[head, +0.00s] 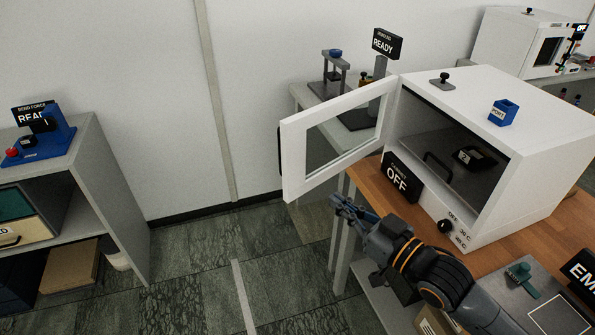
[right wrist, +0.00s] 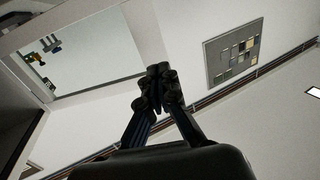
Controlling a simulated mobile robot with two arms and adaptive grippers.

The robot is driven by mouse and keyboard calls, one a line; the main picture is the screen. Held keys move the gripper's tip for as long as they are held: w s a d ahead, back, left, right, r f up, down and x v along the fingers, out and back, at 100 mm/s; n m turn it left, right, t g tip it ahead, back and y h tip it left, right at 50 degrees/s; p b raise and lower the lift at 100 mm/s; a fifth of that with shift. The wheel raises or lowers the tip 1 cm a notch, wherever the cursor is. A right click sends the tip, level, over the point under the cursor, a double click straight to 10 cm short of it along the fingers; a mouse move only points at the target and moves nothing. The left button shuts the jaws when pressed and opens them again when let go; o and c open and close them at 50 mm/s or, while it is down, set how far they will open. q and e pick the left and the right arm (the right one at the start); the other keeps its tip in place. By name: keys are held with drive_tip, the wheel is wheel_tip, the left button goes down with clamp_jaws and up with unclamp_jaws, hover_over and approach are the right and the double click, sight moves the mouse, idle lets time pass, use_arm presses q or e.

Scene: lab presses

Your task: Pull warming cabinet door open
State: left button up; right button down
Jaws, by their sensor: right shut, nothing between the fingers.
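The white warming cabinet (head: 528,105) stands on a wooden bench at the right in the head view. Its door (head: 293,160), a white frame around a window, is swung wide open to the left. A dark handle shows at the door's far left edge. Inside the cabinet is a dark shelf with a small labelled item (head: 476,157). My right gripper (head: 338,203) is shut and empty, below the door and apart from it in the head view. In the right wrist view its closed fingers (right wrist: 158,92) show, with the door window (right wrist: 95,50) at upper left. My left gripper is not in view.
A black sign reading OFF (head: 402,178) and a control knob (head: 445,226) are at the cabinet front. A grey shelf unit (head: 100,180) stands at left. Carpeted floor (head: 200,265) between is clear. A press (head: 337,75) stands behind the door.

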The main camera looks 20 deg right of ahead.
sight(289, 165)
drive_tip(key=p+x, duration=0.3)
drive_tip(key=x, duration=0.9)
drive_tip(key=shift+d+r, duration=0.1)
drive_tip(key=shift+d, duration=0.05)
drive_tip(key=shift+w+a, duration=0.3)
drive_tip(key=shift+w, duration=0.3)
